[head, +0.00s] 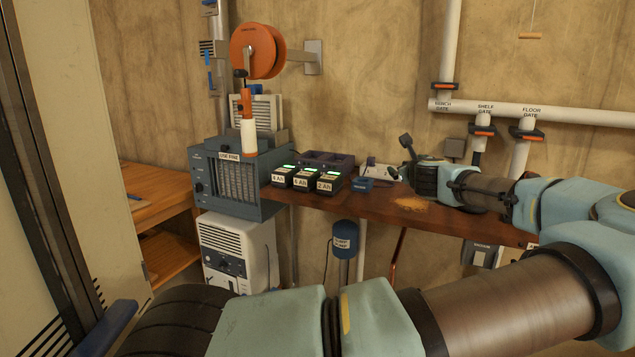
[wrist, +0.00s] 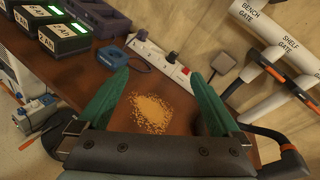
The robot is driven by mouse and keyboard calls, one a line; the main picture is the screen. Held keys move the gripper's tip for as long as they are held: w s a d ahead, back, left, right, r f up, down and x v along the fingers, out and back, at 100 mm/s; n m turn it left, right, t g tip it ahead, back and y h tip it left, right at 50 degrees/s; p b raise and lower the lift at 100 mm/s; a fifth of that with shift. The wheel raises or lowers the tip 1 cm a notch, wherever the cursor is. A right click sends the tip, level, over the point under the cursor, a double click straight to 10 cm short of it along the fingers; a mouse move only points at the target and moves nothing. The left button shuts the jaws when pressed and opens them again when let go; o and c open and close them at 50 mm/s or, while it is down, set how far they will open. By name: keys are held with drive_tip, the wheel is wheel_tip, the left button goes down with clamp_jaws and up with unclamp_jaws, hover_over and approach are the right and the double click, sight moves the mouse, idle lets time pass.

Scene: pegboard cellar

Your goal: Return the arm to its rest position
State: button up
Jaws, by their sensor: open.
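My gripper (head: 408,160) is at the end of my outstretched arm, above the right part of the brown wooden bench (head: 350,205). In the wrist view my gripper (wrist: 162,90) shows two green fingers spread apart with nothing between them. Past the fingers, a patch of sawdust (wrist: 152,113) lies on the bench; it also shows in the head view (head: 411,205), below my gripper.
Several labelled batteries (head: 304,178) stand on the bench beside a blue-grey air filter box (head: 240,180). A power strip (wrist: 163,61) lies at the bench's back. White pipes with gates (head: 530,113) run along the wall at right. An orange reel (head: 256,50) hangs above. A tall pale panel (head: 75,130) stands at left.

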drive_tip(key=s+a+f+n+g+y, duration=0.1)
drive_tip(key=a+f+n+g+y, duration=0.1)
drive_tip(key=a+f+n, duration=0.5)
drive_tip(key=s+a+f+n+g+y, duration=0.1)
drive_tip(key=a+f+n+g+y, duration=0.15)
drive_tip(key=a, duration=0.85)
drive_tip(key=s+a+f+n+g+y, duration=0.1)
drive_tip(key=a+f+n+g, duration=0.3)
drive_tip(key=a, duration=0.5)
drive_tip(key=s+a+f+n+g+h, duration=0.1)
drive_tip(key=s+a+f+n+g, duration=0.1)
drive_tip(key=s+n, duration=0.4)
drive_tip(key=s+a+f+n+g+h, duration=0.1)
drive_tip(key=s+a+f+n+g, duration=0.2)
drive_tip(key=s, duration=0.4)
drive_tip(key=s+r+n+h, duration=0.1)
drive_tip(key=s+r+n, duration=0.3)
drive_tip(key=s, duration=0.3)
drive_tip(key=s+d+r+n+h, duration=0.1)
drive_tip(key=s+r+n, duration=0.3)
drive_tip(key=s, duration=0.3)
drive_tip(key=shift+s+r+g, duration=0.15)
drive_tip(key=shift+r+g, duration=0.3)
drive_tip(key=shift+r, duration=0.2)
